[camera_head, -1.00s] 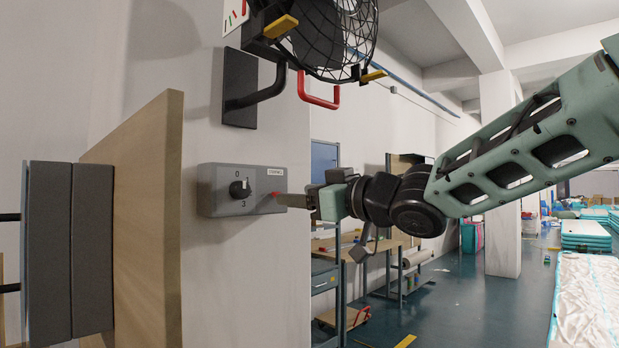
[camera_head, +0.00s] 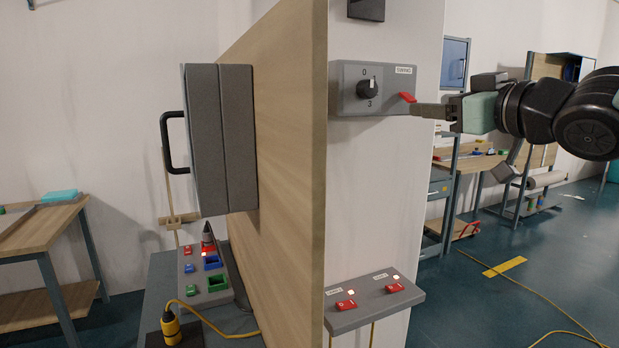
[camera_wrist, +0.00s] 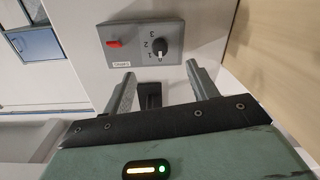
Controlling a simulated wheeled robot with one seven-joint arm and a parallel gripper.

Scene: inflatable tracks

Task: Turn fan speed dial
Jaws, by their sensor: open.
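The fan speed dial is a round black knob (camera_head: 367,89) with a white mark, on a grey control box (camera_head: 341,90) fixed to the white wall. A 0 shows above it and a 3 below; the white mark points up. A red switch (camera_head: 407,97) sits at the box's right end. My gripper (camera_head: 416,110) is at the right edge of the box, its fingers pointing left. In the wrist view, my gripper (camera_wrist: 157,72) is open and empty, with the box (camera_wrist: 137,63) beyond the fingertips and the knob (camera_wrist: 161,46) toward the right finger. Contact with the box cannot be told.
A wooden panel (camera_head: 290,150) stands out from the wall just left of the box. Below is a grey box with two red switches (camera_head: 346,304). A control console (camera_head: 214,290) stands left of the panel. A workbench (camera_head: 480,160) is behind my arm.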

